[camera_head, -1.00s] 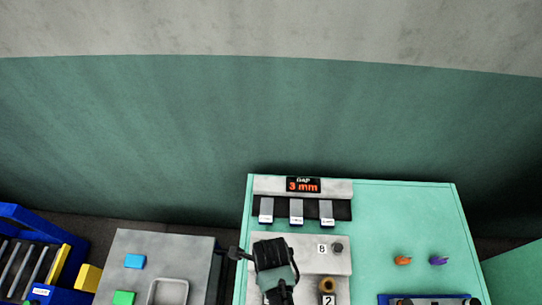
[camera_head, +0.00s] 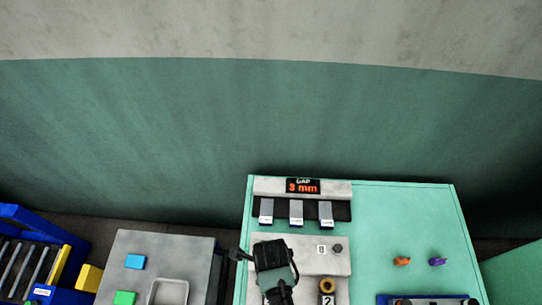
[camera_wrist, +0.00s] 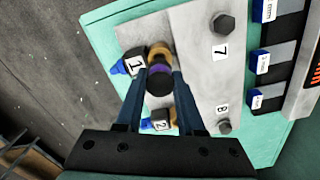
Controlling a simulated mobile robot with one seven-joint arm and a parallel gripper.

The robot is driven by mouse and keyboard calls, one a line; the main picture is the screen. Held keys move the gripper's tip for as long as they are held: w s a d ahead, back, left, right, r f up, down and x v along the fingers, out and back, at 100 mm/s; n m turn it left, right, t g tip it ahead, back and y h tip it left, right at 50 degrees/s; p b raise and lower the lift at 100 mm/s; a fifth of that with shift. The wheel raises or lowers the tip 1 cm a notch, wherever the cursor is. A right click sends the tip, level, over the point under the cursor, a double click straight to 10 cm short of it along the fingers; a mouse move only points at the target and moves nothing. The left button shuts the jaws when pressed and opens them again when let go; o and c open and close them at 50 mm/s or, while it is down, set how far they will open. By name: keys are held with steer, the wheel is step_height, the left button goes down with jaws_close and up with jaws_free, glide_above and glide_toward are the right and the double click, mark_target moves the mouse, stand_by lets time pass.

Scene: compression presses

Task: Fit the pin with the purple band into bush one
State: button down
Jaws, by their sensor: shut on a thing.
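My gripper (camera_wrist: 160,80) is shut on a dark pin (camera_wrist: 159,86) with a purple band (camera_wrist: 159,70), seen nearly end-on in the wrist view. Just beyond the pin is the brass ring of bush one (camera_wrist: 160,49), beside the label 1 (camera_wrist: 135,66). The pin overlaps the ring's near side. I cannot tell whether its far end is inside the bush or only in front of it. In the head view my gripper (camera_head: 275,264) is over the grey plate and hides the pin and bush one.
Bush two (camera_head: 327,284) stands right of my gripper, by the label 2 (camera_head: 327,299). Bolts labelled 7 (camera_wrist: 223,25) and 8 (camera_wrist: 224,126) stick up from the plate (camera_wrist: 196,82). A display (camera_head: 303,186) reads 3 mm. Small orange (camera_head: 402,260) and purple (camera_head: 438,261) pieces sit on the right.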

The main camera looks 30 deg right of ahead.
steer(key=shift+f+b, duration=1.7)
steer(key=shift+f, duration=0.6)
steer(key=shift+c, duration=2.2)
jaws_free()
step_height(320, 180, up, 13)
steer(key=shift+r+b, duration=0.1)
steer(key=shift+b, duration=0.55)
